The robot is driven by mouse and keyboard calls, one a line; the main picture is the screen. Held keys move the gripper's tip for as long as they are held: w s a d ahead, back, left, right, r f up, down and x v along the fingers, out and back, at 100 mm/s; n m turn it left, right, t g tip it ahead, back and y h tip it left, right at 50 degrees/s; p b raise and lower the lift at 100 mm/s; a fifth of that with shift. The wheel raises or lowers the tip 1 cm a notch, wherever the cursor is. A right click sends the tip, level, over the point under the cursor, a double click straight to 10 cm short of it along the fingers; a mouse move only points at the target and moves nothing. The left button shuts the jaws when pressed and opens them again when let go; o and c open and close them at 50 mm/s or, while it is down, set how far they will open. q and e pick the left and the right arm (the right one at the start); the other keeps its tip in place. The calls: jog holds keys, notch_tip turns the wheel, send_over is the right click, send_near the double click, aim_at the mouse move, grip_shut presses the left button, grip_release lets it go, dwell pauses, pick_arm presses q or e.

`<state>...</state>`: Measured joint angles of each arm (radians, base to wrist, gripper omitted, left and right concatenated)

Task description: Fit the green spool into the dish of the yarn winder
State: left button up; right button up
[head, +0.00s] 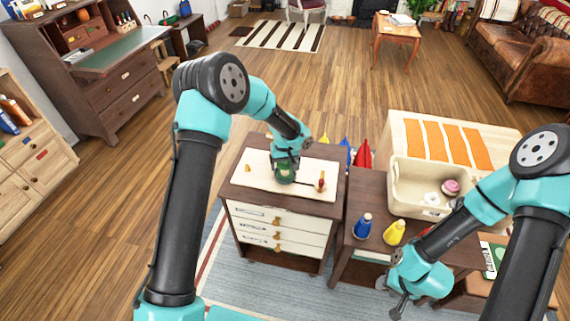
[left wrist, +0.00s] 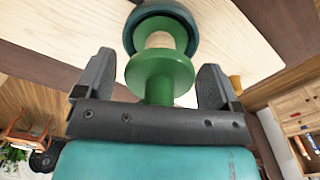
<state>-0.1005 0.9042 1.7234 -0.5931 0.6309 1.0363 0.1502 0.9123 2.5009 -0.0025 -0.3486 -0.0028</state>
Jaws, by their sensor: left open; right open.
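The green spool (head: 285,172) stands on the white-topped cabinet in the head view, directly under my left gripper (head: 285,158). In the left wrist view the green spool (left wrist: 160,74) is between the open fingers of my left gripper (left wrist: 155,75), with a gap on each side. A dark teal round piece (left wrist: 161,15), perhaps the winder's dish, is at the spool's far end with a pale wooden core between. I cannot tell whether the spool is seated in it. My right gripper (head: 400,299) is open and empty, low at the right.
A red-topped peg (head: 321,184) and a small yellow piece (head: 248,168) stand on the same top. A blue bottle (head: 363,226) and a yellow one (head: 395,232) stand on the dark side table, beside a cream bin (head: 402,200). The cabinet top's front left is clear.

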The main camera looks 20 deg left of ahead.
pick_arm(q)
notch_tip(320, 180, up, 12)
jog(key=shift+a+r, duration=0.1)
jog(key=shift+r, duration=0.05)
dwell(0.4)
dwell(0.5)
jog(key=s+f+m+h, duration=0.1)
jog(key=s+f, duration=0.3)
jog(key=f, duration=0.1)
jog(key=s+f+m+h, duration=0.1)
jog(key=s+f, duration=0.4)
jog(key=s+f+m+h, duration=0.1)
jog(key=s+f, duration=0.3)
jog(key=f, duration=0.1)
jog(key=shift+s+f, duration=0.1)
jog(key=shift+s, duration=0.05)
jog(key=s+a+f, duration=0.1)
jog(key=s+f, duration=0.3)
jog(key=s, duration=0.5)
jog(key=s+a+f, duration=0.2)
jog(key=s+f, duration=0.2)
jog(key=s, duration=0.5)
jog(key=shift+f+t+h, duration=0.3)
jog(key=shift+t, duration=0.1)
